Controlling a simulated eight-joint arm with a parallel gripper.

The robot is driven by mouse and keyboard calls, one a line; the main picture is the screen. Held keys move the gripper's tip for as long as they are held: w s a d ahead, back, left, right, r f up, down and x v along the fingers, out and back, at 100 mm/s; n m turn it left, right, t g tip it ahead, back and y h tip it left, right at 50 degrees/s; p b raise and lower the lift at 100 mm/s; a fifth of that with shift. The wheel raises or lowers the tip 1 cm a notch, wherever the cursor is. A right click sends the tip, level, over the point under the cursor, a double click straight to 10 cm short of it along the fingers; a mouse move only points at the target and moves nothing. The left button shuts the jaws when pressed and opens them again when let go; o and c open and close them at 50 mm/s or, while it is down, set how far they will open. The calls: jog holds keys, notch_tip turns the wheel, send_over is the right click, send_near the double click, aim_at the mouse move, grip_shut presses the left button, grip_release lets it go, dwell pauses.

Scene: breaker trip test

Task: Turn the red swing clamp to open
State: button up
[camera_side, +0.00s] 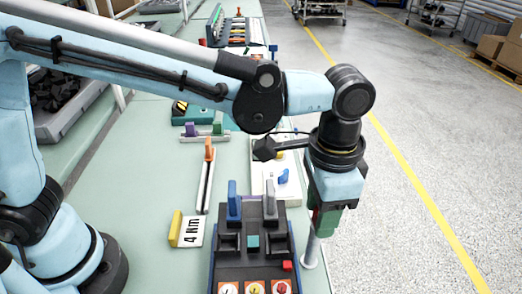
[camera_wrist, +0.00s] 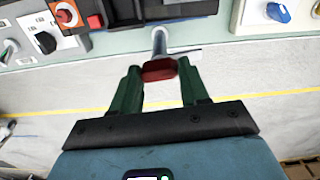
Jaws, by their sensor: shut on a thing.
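The red swing clamp (camera_wrist: 160,70) shows in the wrist view as a short red block at the end of a grey post (camera_wrist: 159,42) by the bench edge. My gripper (camera_wrist: 160,76) has its two green fingers on either side of the red block and is shut on it. In the side view my gripper (camera_side: 325,222) points down at the bench's right edge, above a grey post (camera_side: 311,250). The red clamp is hidden there behind the fingers, so its angle is hard to tell.
A black fixture (camera_side: 252,262) with an upright blue lever (camera_side: 233,200) and a grey lever (camera_side: 270,203) stands just left of my gripper. A white panel with a blue knob (camera_side: 283,177) lies behind it. Open floor (camera_side: 440,150) lies to the right.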

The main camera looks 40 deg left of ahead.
jog(key=shift+m, duration=0.5)
jog(key=o, duration=1.1)
jog(key=shift+c, duration=0.2)
notch_tip(320, 180, up, 12)
jog(key=shift+r, duration=0.1)
jog(key=s+a+f+n+t, duration=0.1)
jog(key=a+f+n+t, duration=0.2)
jog(key=a, duration=1.1)
jog(key=s+a+f+n+t, duration=0.1)
jog(key=a+f+n+t, duration=0.3)
jog(key=a, duration=0.9)
notch_tip(320, 180, down, 4)
jog(key=shift+s+a+r+n, duration=0.1)
jog(key=shift+s+a+n, duration=0.3)
jog(key=shift+n, duration=0.7)
